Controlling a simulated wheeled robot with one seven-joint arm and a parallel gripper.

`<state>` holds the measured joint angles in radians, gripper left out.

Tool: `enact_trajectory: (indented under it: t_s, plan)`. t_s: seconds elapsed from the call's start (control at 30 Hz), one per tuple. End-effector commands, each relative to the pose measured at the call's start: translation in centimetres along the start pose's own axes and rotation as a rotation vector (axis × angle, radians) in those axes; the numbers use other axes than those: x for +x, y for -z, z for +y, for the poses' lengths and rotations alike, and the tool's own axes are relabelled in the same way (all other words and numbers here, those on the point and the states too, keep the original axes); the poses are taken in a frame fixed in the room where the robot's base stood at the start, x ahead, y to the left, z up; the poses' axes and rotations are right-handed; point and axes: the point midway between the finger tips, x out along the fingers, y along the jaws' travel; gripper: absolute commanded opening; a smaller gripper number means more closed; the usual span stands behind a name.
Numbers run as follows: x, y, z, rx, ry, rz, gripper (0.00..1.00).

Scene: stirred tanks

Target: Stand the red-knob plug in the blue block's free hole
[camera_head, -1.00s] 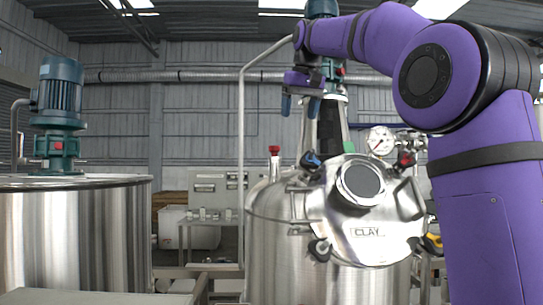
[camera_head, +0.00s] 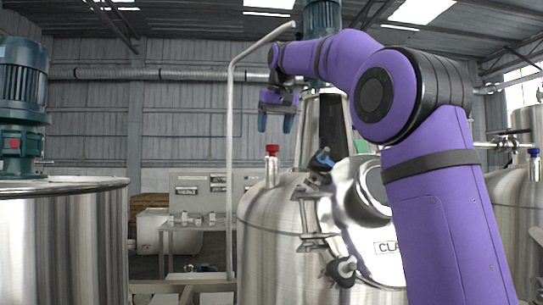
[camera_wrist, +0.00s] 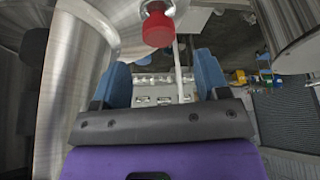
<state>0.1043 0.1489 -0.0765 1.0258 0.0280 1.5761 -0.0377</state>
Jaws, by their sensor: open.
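The red-knob plug (camera_head: 272,151) stands upright at the left shoulder of the middle steel tank, its red knob on top. In the wrist view the red knob (camera_wrist: 158,27) shows at top centre, beyond my fingertips and not between them. My gripper (camera_head: 275,122) is open and empty, with blue fingers pointing down. In the head view it appears just above the knob; the depth gap is hard to judge. The open fingers (camera_wrist: 161,72) also show in the wrist view. I cannot make out the blue block or its free hole for certain.
The middle tank (camera_head: 265,255) has a tilted round lid and clamps close to the gripper. A thin upright pipe (camera_head: 230,180) stands left of the plug. A left tank (camera_head: 65,240) carries a motor. Small blue and yellow items (camera_wrist: 240,77) lie at right in the wrist view.

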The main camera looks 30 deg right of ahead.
Motion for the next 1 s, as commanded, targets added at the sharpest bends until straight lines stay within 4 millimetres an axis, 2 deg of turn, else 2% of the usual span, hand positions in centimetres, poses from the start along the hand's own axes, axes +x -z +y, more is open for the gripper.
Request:
enact_trajectory:
  t_s: [0.23,0.53,0.83,0.87,1.0]
  plan:
    - [1.7,-0.1,0.0,0.0,0.0,0.0,0.68]
    - [5.5,-0.2,-0.1,0.0,0.0,0.001,0.68]
    - [6.0,-0.2,-0.1,0.0,0.0,0.001,0.68]
    - [6.0,-0.2,-0.1,0.0,0.0,0.001,0.66]
    - [6.0,-0.2,-0.1,0.0,0.0,0.001,0.34]
